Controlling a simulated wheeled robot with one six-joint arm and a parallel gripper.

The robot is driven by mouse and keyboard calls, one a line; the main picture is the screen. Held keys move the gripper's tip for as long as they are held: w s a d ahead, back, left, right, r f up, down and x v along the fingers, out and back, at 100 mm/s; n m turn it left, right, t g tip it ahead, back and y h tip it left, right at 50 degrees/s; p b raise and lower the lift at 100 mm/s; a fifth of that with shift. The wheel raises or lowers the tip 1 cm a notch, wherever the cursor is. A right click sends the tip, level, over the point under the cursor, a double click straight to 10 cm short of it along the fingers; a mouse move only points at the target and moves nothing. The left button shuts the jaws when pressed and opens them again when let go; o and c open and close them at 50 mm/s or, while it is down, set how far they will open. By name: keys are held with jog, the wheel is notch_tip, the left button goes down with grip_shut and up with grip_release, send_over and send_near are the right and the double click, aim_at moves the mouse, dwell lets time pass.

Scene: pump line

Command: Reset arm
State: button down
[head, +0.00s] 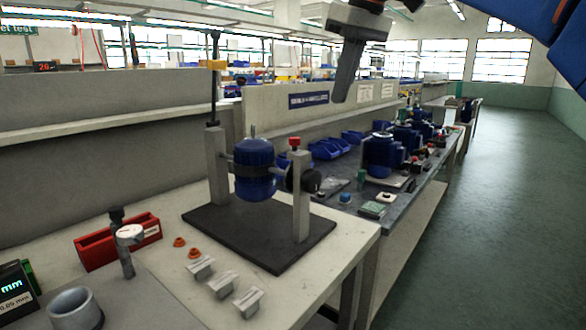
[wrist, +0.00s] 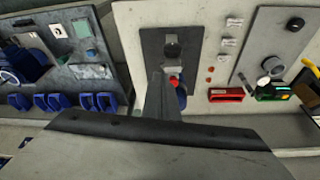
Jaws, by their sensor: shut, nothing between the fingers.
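My gripper (head: 346,72) hangs in the upper middle of the head view, above the benches and clear of everything. Its fingers are together with nothing between them. In the wrist view my gripper (wrist: 162,98) points over the pump stand. In the head view the blue pump (head: 254,170) is held between two grey posts on a dark base plate (head: 205,226). A red knob (head: 294,143) tops the right post. In the wrist view the fingers partly hide the pump and its plate (wrist: 190,45).
A red bin (head: 100,245), a dial gauge (head: 130,236), orange caps (head: 194,253) and several grey blocks (head: 222,285) lie on the near bench. More blue pumps (head: 380,153) and blue bins (head: 326,149) stand on the farther bench. The green floor (head: 475,210) at right is clear.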

jog(key=s+d+f+m, duration=0.2)
jog(key=s+d+f, duration=0.4)
jog(key=f, duration=0.8)
jog(key=s+d+f+m+t+h, duration=0.1)
jog(key=s+d+f+m, duration=0.2)
jog(key=f, duration=1.2)
jog(key=s+d+f+m+t+h, duration=0.1)
jog(key=s+d+f+m, duration=0.2)
jog(key=s+d+f, duration=0.7)
jog(key=s+f, duration=0.4)
jog(key=shift+s+f, duration=0.15)
jog(key=shift+s, duration=0.05)
